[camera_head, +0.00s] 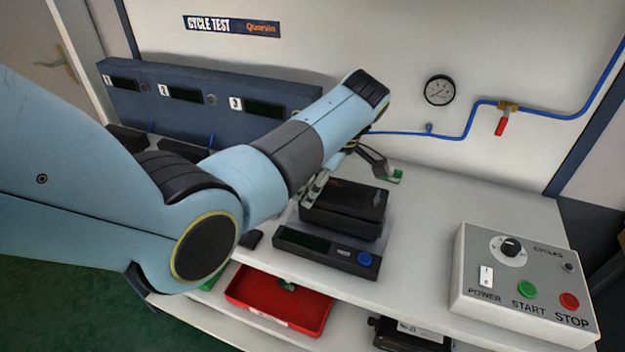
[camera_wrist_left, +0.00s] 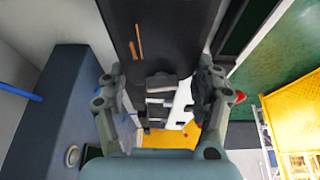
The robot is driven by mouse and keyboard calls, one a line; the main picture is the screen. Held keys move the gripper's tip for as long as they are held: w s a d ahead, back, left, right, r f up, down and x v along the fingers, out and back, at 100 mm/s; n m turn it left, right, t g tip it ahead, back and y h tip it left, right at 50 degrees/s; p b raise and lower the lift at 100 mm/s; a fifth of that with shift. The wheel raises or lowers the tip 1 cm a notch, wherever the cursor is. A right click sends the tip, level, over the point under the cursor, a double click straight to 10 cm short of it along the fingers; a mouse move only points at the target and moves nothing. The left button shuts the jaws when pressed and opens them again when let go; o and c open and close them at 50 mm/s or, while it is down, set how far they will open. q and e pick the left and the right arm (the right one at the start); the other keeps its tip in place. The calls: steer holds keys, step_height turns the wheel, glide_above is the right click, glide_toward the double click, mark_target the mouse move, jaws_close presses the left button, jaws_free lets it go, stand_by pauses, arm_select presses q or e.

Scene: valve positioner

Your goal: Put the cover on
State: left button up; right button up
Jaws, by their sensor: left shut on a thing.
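A black box-shaped cover (camera_head: 358,197) with small orange marks is in the middle of the bench in the head view. It sits at or just above a dark body; I cannot tell whether they touch. My left gripper (camera_head: 345,176) reaches over it from behind, one finger at its left side and the other at its far right. In the left wrist view, the dark cover (camera_wrist_left: 160,30) with orange lines extends up from between the fingers of my left gripper (camera_wrist_left: 162,100). The gripper is shut on it. My right gripper is not in view.
A low dark unit with a blue button (camera_head: 364,260) lies in front. A grey control box (camera_head: 525,285) stands at right. A blue numbered panel (camera_head: 200,100) runs along the back. A red tray (camera_head: 280,300) is on the lower shelf. The bench's right rear is clear.

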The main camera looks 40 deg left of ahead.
arm_select(q)
steer(key=shift+s+d+f, duration=0.1)
steer(key=shift+s+f, duration=0.25)
steer(key=shift+f, duration=0.25)
steer(key=o, duration=1.8)
steer(key=shift+w, duration=0.3)
steer(key=shift+r, duration=0.1)
